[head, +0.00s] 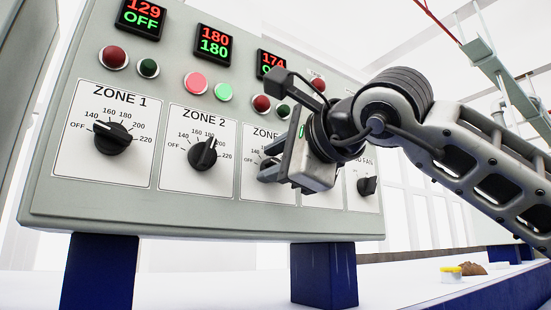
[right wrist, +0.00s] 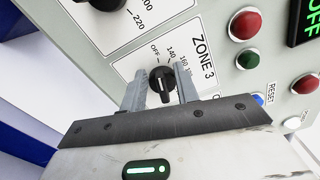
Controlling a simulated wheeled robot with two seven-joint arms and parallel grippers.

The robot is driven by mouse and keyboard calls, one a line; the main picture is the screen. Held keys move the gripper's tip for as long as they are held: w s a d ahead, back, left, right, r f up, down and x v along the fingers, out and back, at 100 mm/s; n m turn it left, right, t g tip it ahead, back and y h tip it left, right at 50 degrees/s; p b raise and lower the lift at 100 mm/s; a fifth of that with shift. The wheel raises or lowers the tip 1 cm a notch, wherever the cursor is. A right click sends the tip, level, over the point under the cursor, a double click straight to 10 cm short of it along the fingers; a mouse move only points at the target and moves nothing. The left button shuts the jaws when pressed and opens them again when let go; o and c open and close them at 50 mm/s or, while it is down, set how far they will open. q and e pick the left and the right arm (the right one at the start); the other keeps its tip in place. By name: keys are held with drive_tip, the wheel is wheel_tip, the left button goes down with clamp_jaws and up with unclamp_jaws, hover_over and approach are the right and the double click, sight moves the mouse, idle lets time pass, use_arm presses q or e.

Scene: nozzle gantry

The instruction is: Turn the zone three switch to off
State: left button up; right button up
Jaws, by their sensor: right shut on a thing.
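The zone three switch (right wrist: 162,80) is a black knob on a white plate marked ZONE 3. In the right wrist view its pale pointer line runs up the picture, roughly toward the OFF mark. The zone three display (right wrist: 309,20) reads OFF in green; in the head view its upper line reads 174 in red. My right gripper (right wrist: 160,90) is shut on the knob, one finger on each side. In the head view my right gripper (head: 270,168) covers most of that knob and plate. My left gripper is not in view.
The zone 1 knob (head: 113,138) and zone 2 knob (head: 204,155) stand to the left, and a fan knob (head: 366,186) to the right. Lamps sit above the knobs. A blue RESET button (right wrist: 258,99) is near the gripper. Blue posts (head: 324,274) hold the panel.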

sight(274, 163)
idle(0.4)
drive_tip(key=o, duration=0.9)
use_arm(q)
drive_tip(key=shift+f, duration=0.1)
use_arm(e)
drive_tip(key=shift+o, duration=0.2)
drive_tip(key=shift+s+d, duration=0.15)
drive_tip(key=shift+s, duration=0.05)
drive_tip(key=b+v, duration=0.2)
drive_tip(key=v, duration=0.2)
drive_tip(key=shift+s+d+f, duration=0.15)
drive_tip(key=shift+s+d, duration=0.05)
drive_tip(key=shift+s, duration=0.05)
use_arm(q)
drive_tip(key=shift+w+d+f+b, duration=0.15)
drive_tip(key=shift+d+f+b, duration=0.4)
drive_tip(key=shift+b, duration=0.7)
use_arm(e)
drive_tip(key=v, duration=1.1)
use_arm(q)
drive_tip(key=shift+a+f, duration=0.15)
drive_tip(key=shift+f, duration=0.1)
use_arm(e)
drive_tip(key=shift+a, duration=0.1)
